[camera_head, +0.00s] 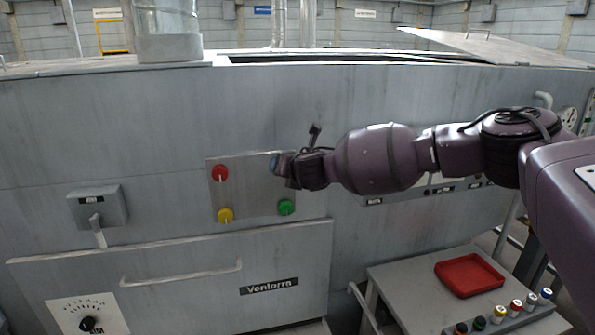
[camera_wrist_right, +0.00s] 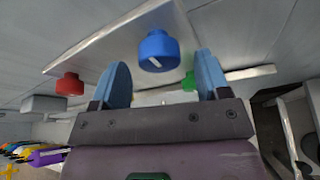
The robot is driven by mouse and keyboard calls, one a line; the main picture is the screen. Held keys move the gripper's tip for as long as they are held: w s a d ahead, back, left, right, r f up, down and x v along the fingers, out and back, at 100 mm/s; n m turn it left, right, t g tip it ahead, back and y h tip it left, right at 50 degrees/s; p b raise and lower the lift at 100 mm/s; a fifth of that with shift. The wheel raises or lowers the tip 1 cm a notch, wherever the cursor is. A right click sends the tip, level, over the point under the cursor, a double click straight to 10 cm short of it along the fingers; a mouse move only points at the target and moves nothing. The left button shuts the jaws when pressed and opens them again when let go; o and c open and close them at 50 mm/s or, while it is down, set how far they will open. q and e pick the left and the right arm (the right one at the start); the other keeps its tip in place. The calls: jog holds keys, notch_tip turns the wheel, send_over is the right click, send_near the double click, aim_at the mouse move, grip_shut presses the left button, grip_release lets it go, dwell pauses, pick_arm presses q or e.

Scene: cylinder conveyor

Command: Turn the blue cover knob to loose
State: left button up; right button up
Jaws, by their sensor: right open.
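The blue cover knob (camera_wrist_right: 158,50) shows in the right wrist view, with a white line on its face, on a light panel (camera_wrist_right: 110,45). My right gripper (camera_wrist_right: 163,75) is open, with its two blue fingers to either side of and below the knob in that view. The knob appears just beyond the gap between the fingertips; I cannot tell if they touch it. In the head view my right gripper (camera_head: 279,165) is at the upper right of the panel (camera_head: 243,180) and hides the blue knob. My left gripper is not in view.
The panel also carries a red knob (camera_head: 220,173), a yellow knob (camera_head: 225,215) and a green knob (camera_head: 286,207). A grey lever box (camera_head: 98,206) is to the left, a handled drawer (camera_head: 180,290) below. A red tray (camera_head: 469,275) and several small cylinders stand on a side table.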

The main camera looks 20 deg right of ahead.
jog(key=b+v, duration=0.1)
jog(key=v, duration=0.7)
jog(key=shift+s, duration=0.4)
jog(key=shift+r, duration=0.1)
